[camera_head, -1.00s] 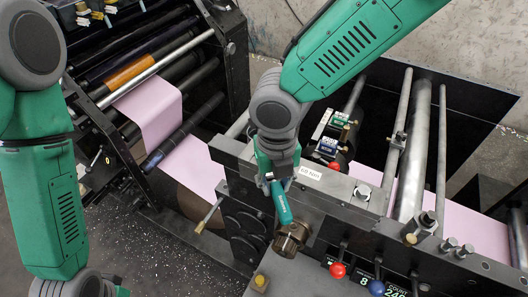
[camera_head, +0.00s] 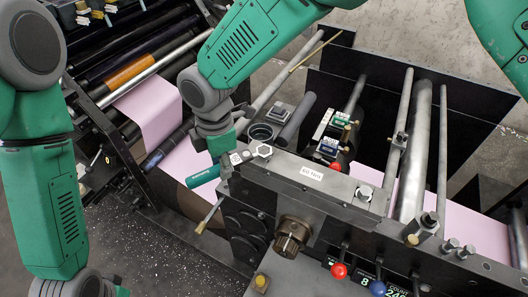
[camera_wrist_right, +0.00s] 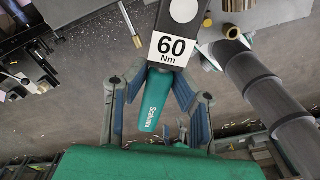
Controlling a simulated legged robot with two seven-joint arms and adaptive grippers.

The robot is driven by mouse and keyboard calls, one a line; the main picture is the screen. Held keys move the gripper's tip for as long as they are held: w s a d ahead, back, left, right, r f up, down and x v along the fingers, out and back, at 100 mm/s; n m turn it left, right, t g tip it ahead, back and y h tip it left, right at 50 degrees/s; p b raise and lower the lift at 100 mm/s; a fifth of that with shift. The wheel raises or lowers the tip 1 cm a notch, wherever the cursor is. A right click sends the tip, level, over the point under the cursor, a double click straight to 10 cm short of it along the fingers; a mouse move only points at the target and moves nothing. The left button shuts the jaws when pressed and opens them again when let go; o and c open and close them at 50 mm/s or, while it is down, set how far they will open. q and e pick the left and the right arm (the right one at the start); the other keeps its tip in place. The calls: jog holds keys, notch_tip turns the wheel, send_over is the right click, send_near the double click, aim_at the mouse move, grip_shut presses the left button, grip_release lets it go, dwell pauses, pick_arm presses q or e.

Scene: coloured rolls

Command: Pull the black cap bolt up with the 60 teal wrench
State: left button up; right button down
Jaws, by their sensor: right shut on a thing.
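My right gripper (camera_head: 222,165) is shut on the teal wrench (camera_head: 204,177). The wrench's teal handle sticks out to the left and its white-marked silver head (camera_head: 262,151) points right, over the machine's edge. In the right wrist view my right gripper (camera_wrist_right: 160,112) closes around the teal handle (camera_wrist_right: 153,101), and the label on the wrench reads 60 Nm. A dark-topped bolt (camera_head: 429,219) stands on the machine's right part, well apart from the wrench; I cannot tell if it is the black cap bolt. My left gripper is out of view.
A dark bronze knob (camera_head: 292,236) sticks out of the machine front. Red (camera_head: 338,271) and blue (camera_head: 377,288) knobs are at the lower right. Metal rods (camera_head: 398,140) rise behind the front bar. Pink web (camera_head: 152,115) runs over rollers at the left.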

jog(key=shift+r, duration=0.2)
jog(key=shift+a+r, duration=0.15)
jog(key=shift+r, duration=0.45)
jog(key=s+d+n, duration=0.6)
jog(key=d+n, duration=0.4)
jog(key=n, duration=0.2)
jog(key=w+d+n, duration=0.1)
jog(key=d+n, duration=0.2)
jog(key=n, duration=0.1)
jog(key=w+d+n, duration=0.2)
jog(key=d+n, duration=0.1)
jog(key=n, duration=0.1)
jog(key=w+d+n, duration=0.2)
jog(key=d+n, duration=0.1)
jog(key=n, duration=0.1)
jog(key=shift+w+d+h, duration=0.2)
jog(key=shift+d+h, duration=0.05)
jog(key=shift+h, duration=0.05)
jog(key=shift+a, duration=0.1)
